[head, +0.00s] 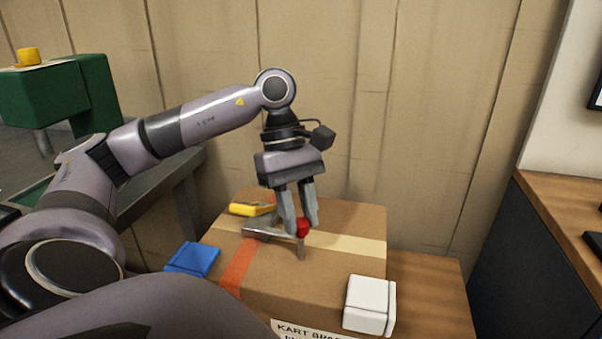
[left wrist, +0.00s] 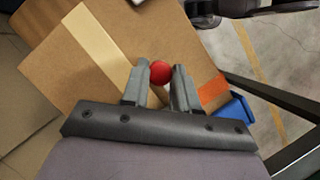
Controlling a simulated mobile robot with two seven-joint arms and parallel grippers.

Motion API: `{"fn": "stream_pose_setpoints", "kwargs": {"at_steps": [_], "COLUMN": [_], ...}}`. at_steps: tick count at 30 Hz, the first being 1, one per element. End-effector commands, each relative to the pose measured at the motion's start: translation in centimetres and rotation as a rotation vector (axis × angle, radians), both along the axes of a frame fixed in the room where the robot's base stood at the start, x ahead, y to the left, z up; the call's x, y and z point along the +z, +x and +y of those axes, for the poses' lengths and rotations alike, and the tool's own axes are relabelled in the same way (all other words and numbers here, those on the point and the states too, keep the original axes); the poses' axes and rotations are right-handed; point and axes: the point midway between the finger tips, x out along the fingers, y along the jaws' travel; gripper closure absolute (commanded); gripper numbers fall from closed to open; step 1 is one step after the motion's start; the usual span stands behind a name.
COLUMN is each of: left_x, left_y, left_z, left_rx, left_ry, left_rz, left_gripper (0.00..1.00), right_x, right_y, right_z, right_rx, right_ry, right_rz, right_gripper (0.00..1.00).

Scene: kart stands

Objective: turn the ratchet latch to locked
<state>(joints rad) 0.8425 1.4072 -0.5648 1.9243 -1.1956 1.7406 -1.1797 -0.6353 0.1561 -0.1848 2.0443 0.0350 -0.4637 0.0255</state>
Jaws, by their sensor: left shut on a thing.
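The ratchet latch (head: 265,233) is a grey metal piece on top of a cardboard box, with a red ball knob (head: 303,226) at the end of its lever. My left gripper (head: 298,228) points down at the knob, its two fingers shut on it. In the left wrist view the red knob (left wrist: 160,72) sits between the two fingertips (left wrist: 160,75). The fingers hide part of the lever, and I cannot read the latch's locked mark. My right gripper is not in view.
The cardboard box (head: 345,275) has tan and orange tape and stands on a wooden top. A yellow item (head: 251,209) lies behind the latch. A blue block (head: 193,259) is at left, and a white block (head: 369,305) at front right. A green machine (head: 65,95) stands far left.

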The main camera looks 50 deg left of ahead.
Motion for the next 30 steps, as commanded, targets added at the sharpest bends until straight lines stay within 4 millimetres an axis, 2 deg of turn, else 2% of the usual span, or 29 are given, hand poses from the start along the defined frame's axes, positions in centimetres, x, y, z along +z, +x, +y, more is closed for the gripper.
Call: {"fn": "stream_pose_setpoints", "kwargs": {"at_steps": [8, 9, 10, 11, 21, 30], "left_x": [0.1, 0.1, 0.1, 0.1, 0.4, 4.8], "left_y": [0.0, 0.0, 0.0, 0.0, 0.1, 0.4], "left_z": [0.0, 0.0, 0.0, 0.0, 0.1, 1.8], "left_rx": [-0.004, -0.004, -0.003, -0.003, -0.002, -0.002], "left_ry": [-0.001, -0.001, -0.001, -0.001, 0.0, -0.003], "left_rz": [-0.004, -0.004, -0.003, -0.003, -0.003, -0.007], "left_gripper": [1.0, 0.61, 0.52, 0.46, 0.46, 0.46], "right_x": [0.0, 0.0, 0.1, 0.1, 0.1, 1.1], "right_y": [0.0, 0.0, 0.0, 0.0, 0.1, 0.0], "right_z": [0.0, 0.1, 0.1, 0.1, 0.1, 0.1], "right_rx": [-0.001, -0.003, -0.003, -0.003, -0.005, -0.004], "right_ry": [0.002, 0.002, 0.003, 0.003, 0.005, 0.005], "right_rz": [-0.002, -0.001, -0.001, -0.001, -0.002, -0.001], "right_gripper": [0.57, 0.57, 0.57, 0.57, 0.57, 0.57]}}
